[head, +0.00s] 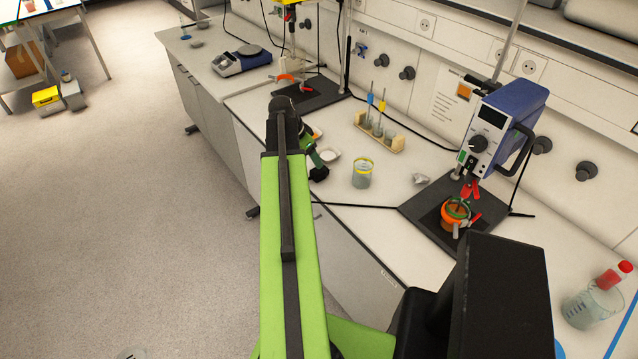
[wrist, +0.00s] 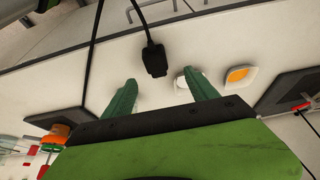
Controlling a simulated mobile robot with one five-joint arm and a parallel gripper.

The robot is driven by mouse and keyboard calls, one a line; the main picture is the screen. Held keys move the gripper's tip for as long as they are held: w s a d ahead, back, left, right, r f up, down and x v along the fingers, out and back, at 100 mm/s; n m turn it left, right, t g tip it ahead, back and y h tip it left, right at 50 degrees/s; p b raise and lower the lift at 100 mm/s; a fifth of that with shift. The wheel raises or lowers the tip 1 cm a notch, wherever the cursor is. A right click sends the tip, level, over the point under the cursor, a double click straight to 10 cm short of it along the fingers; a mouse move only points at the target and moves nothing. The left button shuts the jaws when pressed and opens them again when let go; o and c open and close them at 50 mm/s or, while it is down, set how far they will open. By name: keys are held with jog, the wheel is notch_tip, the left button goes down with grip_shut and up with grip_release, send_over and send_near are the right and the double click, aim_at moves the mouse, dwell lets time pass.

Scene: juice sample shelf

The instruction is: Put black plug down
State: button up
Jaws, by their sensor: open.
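The black plug (wrist: 154,60) is in the wrist view, on or just above the white bench top (wrist: 220,45), with its black cable (wrist: 143,20) running to the upper edge of the picture. My gripper (wrist: 160,79) is open. Its two green fingers are spread wide, and the plug's near end lies between the fingertips with gaps on both sides. I cannot tell whether the plug rests fully on the bench. In the head view my gripper (head: 316,160) is low over the bench near its front edge, and my arm hides part of it.
A white dish (wrist: 183,80) sits by the right finger, and a dish with orange contents (wrist: 237,76) lies farther right. A beaker with a yellow rim (head: 362,174), a tube rack (head: 379,133) and a blue stirrer (head: 503,125) on a black stand base (head: 425,205) stand to the right.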

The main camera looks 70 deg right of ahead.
aim_at(314, 171)
jog(key=b+x, duration=0.2)
jog(key=x, duration=0.2)
jog(key=shift+w, duration=0.1)
jog(key=b+x, duration=0.5)
jog(key=shift+s+a+f, duration=0.15)
jog(key=shift+s+a, duration=0.05)
jog(key=shift+s, duration=0.15)
grip_shut()
jog(key=shift+r+p, duration=0.7)
notch_tip(314, 171, up, 4)
jog(key=p, duration=0.3)
jog(key=shift+f+p, duration=0.1)
jog(key=shift+p, duration=0.3)
jog(key=s+a+r+p, duration=0.6)
jog(key=s+a, duration=0.2)
jog(key=s, duration=0.1)
jog(key=shift+r+p, duration=0.3)
